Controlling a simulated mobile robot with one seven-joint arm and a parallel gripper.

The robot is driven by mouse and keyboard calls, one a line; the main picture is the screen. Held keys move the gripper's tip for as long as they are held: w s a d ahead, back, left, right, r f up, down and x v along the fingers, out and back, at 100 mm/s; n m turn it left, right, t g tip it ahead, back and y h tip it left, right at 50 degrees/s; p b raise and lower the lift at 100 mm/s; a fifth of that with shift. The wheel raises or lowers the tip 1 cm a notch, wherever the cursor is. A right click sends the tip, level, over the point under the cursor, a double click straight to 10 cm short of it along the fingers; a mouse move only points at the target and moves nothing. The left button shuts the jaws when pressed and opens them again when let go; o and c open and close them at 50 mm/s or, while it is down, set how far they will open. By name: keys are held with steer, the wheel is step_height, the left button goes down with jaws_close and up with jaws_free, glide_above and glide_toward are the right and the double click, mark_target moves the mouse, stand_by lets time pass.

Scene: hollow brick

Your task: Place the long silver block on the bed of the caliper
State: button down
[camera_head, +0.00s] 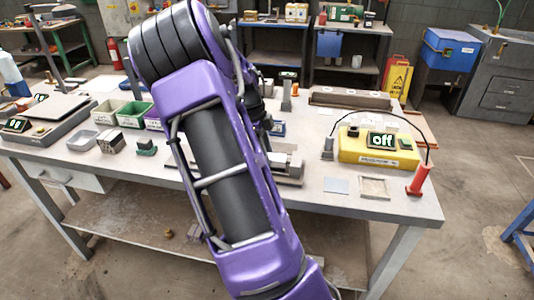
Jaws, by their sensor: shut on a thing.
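A grey metal device that looks like the caliper (290,170) sits on the workbench just right of my purple arm. Its left part is hidden behind the arm. My arm runs from the bottom right up and over the bench, and some grey and dark parts of its far end show past its right edge. My gripper's fingers are hidden behind the arm. I cannot make out the long silver block; it may be hidden there too.
The workbench (315,200) carries a yellow box (378,148) reading "off", with a cable to a red-handled tool (418,180). A small square tray (374,187) lies near the front edge. Bins (133,114) and a scale (50,113) stand left.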

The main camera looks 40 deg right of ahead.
steer(key=shift+f, duration=0.1)
steer(key=shift+c, duration=2)
jaws_free()
steer(key=p+v, duration=0.2)
steer(key=v, duration=1)
